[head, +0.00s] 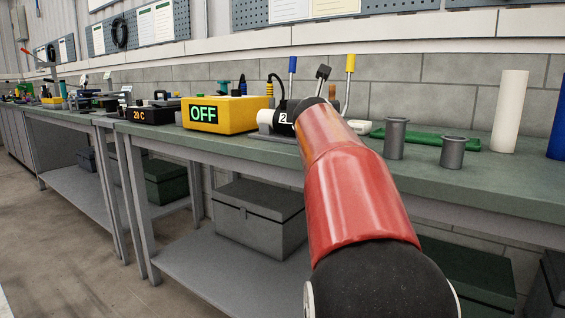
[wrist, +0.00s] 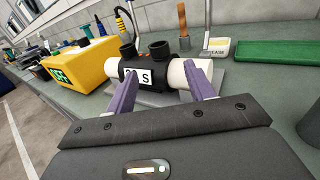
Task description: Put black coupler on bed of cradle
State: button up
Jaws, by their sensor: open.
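The black coupler (wrist: 155,70), with a white label and two black stubs on top, lies on its side in the wrist view, with a white pipe end (wrist: 193,68) at each side. It also shows in the head view (head: 283,117), partly behind my arm. A flat grey base (wrist: 152,98), perhaps the cradle, lies under it; its bed is hidden. My gripper (wrist: 162,75) is open, its two purple fingers pointing at the near side of the coupler, one toward each end. I cannot tell whether they touch it. In the head view my arm hides the gripper.
A yellow box (head: 218,114) reading OFF stands to the left with a black cable behind it. A green strip (head: 425,138), two grey cups (head: 396,138) and a white cylinder (head: 509,112) stand to the right. The front bench strip is clear.

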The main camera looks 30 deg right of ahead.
jog(key=s+a+f+m+g+y, duration=0.2)
jog(key=s+a+f+m, duration=0.3)
jog(key=a+f+m, duration=0.3)
jog(key=s+a+f+m+g+y, duration=0.2)
jog(key=s+a+f+m+y, duration=0.15)
jog(key=a+f+m, duration=0.5)
jog(key=s+a+f+m+g+y+p, duration=0.2)
jog(key=s+a+f+m+g+y, duration=0.2)
jog(key=s+a+f+m, duration=0.8)
jog(key=shift+s+a+f+g+y, duration=0.55)
jog(key=shift+s+a+f, duration=1.85)
jog(key=shift+s, duration=1.5)
